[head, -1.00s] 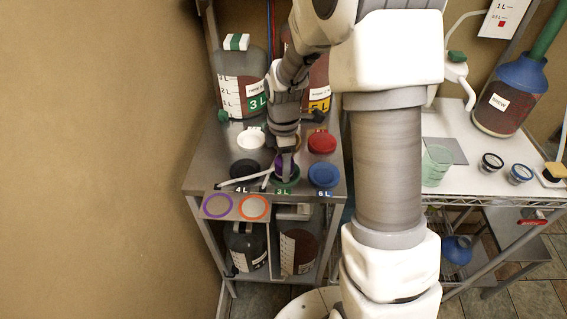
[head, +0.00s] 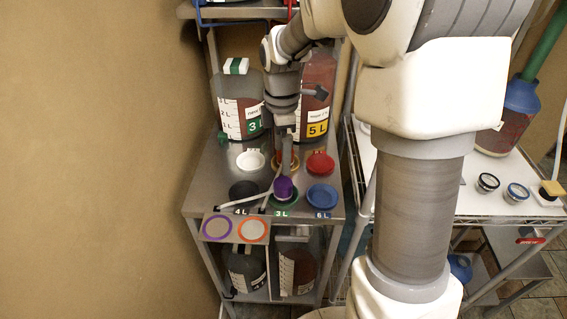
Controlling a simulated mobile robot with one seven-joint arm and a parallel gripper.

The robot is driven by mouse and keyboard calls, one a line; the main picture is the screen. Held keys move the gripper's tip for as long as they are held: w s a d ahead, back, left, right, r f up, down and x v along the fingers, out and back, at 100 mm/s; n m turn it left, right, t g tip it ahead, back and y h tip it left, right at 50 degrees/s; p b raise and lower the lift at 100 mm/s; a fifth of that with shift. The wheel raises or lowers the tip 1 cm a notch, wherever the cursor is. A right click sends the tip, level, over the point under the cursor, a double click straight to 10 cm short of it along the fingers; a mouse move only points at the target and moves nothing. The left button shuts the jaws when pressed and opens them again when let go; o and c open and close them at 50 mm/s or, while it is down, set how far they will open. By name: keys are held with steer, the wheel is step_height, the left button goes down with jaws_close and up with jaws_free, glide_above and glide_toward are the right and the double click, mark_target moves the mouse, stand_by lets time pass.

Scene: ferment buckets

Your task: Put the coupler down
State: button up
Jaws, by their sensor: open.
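The purple coupler (head: 285,188) is over the green 3 L disc (head: 286,202) on the steel table, with a pale hose (head: 246,202) running from it to the left. My gripper (head: 286,172) points down just above and behind the coupler. Its jaws are open, though the fingers are small and I cannot tell whether they still touch the coupler. A tilted panel (head: 236,239) at the table's front edge carries a purple ring mark (head: 217,227) and an orange ring mark (head: 251,229).
Black (head: 243,190), blue (head: 322,196), red (head: 320,163) and white (head: 250,160) discs surround the coupler, with an orange one (head: 292,156) behind my gripper. Large 3 L (head: 240,112) and 5 L (head: 318,110) containers stand at the back. A white table (head: 487,208) is at right.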

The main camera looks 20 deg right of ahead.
steer(key=s+r+m+t, duration=0.2)
steer(key=s+r+m, duration=0.3)
steer(key=s+m, duration=0.3)
steer(key=s+r+m+t, duration=0.3)
steer(key=s+r+m, duration=0.3)
steer(key=s+m, duration=0.3)
steer(key=s, duration=0.3)
steer(key=shift+s+t, duration=0.2)
steer(key=shift+t, duration=0.1)
steer(key=shift+r, duration=0.1)
stand_by(0.6)
steer(key=shift+s+a, duration=0.1)
steer(key=shift+s, duration=0.05)
